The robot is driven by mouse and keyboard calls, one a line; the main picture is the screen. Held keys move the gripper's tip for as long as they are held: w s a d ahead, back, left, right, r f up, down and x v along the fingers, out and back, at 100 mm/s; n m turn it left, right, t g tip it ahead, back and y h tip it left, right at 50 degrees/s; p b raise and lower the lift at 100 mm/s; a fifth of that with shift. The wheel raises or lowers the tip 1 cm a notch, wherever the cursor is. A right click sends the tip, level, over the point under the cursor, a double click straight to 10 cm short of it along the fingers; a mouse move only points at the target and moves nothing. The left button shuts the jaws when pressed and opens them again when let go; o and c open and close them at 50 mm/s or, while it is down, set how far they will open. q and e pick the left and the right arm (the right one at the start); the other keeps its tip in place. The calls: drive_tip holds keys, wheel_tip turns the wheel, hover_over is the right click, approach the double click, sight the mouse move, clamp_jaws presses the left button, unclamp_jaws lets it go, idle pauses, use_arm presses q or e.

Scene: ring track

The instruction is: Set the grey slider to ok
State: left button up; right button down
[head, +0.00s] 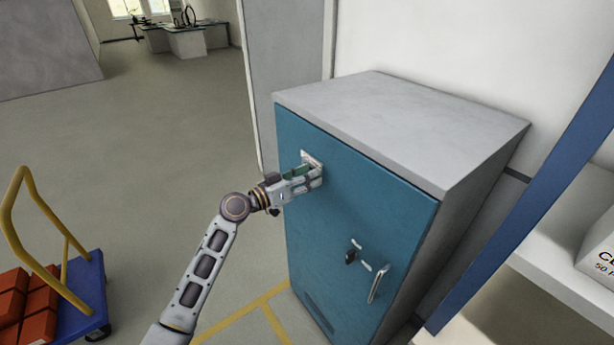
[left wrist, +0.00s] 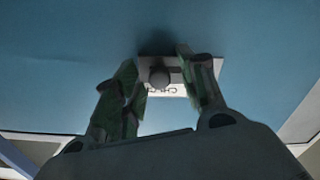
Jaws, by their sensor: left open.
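The grey slider (left wrist: 159,76) shows in the left wrist view as a round knob on a small light plate (left wrist: 178,90) on the blue cabinet door. Part of a dark word, perhaps starting "CHE", shows on the plate beside the knob; the rest of the lettering is hidden. In the head view the plate (head: 311,159) is high on the door, mostly behind my gripper. My left gripper (head: 316,175) is open at the plate, with one green-padded finger on each side of the knob. I cannot tell whether either finger touches it. My right gripper is out of view.
The blue cabinet (head: 340,205) has a grey top, a keyed lock (head: 351,255) and a handle (head: 378,284) lower on the door. A blue trolley (head: 88,290) with red bricks stands at the left. A shelf (head: 560,265) is at the right.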

use_arm(q)
clamp_jaws()
idle(0.3)
